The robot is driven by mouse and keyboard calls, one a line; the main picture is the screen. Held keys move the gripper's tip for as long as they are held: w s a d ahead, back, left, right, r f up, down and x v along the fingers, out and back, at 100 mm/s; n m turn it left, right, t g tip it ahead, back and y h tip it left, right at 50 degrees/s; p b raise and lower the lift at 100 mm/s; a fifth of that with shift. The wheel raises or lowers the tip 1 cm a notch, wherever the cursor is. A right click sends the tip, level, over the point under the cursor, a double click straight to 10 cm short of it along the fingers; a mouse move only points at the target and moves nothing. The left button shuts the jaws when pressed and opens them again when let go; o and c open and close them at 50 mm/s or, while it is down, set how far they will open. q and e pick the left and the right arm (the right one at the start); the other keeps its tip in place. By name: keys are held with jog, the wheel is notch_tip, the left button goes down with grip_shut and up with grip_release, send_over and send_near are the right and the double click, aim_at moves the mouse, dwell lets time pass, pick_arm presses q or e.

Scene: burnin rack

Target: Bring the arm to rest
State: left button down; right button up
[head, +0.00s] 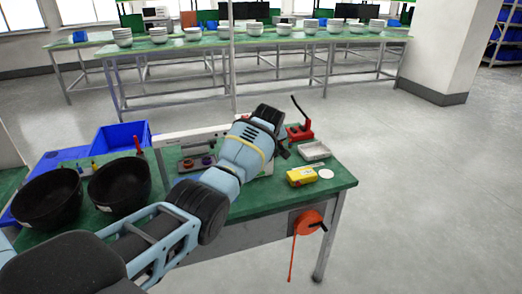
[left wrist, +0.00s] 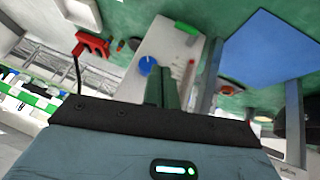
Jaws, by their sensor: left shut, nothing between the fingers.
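My left arm reaches in from the lower left of the head view, over the green workbench (head: 340,178). Its wrist hides the fingers there. In the left wrist view my left gripper (left wrist: 162,88) has its two fingers together, with nothing between them. They point at a white board with a blue knob (left wrist: 148,65), and I cannot tell how far above it they are. My right gripper is in neither view.
A red lever tool (head: 300,131), a pale tray (head: 314,151) and a yellow device (head: 301,176) lie right of my wrist. Two black bowls (head: 120,186) and a blue bin (head: 113,137) stand left. An orange reel (head: 308,222) hangs in front. Floor right is clear.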

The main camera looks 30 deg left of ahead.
pick_arm(q)
jog(key=shift+s+d+r, duration=0.25)
jog(key=shift+d+r, duration=0.15)
jog(key=shift+r, duration=0.1)
